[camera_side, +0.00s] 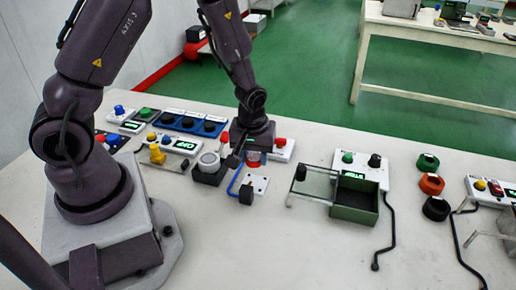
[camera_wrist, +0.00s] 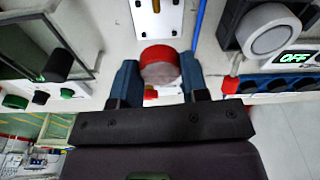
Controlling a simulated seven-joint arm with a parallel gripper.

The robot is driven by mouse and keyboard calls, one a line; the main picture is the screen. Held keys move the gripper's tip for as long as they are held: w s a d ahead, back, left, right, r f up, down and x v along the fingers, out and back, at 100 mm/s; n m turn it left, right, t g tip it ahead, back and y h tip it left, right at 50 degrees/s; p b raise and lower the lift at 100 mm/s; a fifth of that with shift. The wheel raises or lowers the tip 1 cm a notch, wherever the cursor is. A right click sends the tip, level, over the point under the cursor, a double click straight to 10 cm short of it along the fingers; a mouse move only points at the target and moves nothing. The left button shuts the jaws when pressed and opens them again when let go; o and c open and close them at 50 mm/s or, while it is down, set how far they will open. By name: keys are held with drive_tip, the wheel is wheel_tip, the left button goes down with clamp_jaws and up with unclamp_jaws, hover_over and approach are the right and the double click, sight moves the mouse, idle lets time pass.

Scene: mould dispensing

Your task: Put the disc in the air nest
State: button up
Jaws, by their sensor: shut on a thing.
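A red disc (camera_wrist: 160,66) with a duller pinkish face sits between the two blue fingers of my gripper (camera_wrist: 158,78) in the wrist view. My gripper (camera_side: 252,155) is shut on it. In the side view the red disc (camera_side: 253,163) shows just under the gripper, beside a white drilled plate (camera_side: 258,184) and apparently above the table. The plate (camera_wrist: 157,20) lies straight beyond the disc in the wrist view. A black block with a round grey top (camera_side: 209,162) stands left of the gripper; it also shows in the wrist view (camera_wrist: 265,38). I cannot tell which fixture is the air nest.
A blue hose (camera_side: 235,181) runs beside the plate, near a small black block (camera_side: 246,194). A green open box (camera_side: 353,212) with a clear panel stands to the right. Control boxes with knobs (camera_side: 182,143) line the back left. The front table is clear.

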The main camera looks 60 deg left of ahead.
sight(255, 182)
drive_tip(key=shift+f, duration=3.15)
drive_tip(key=shift+f, duration=0.2)
drive_tip(key=o, duration=1)
drive_tip(key=shift+r, duration=0.1)
drive_tip(key=shift+r, duration=3.45)
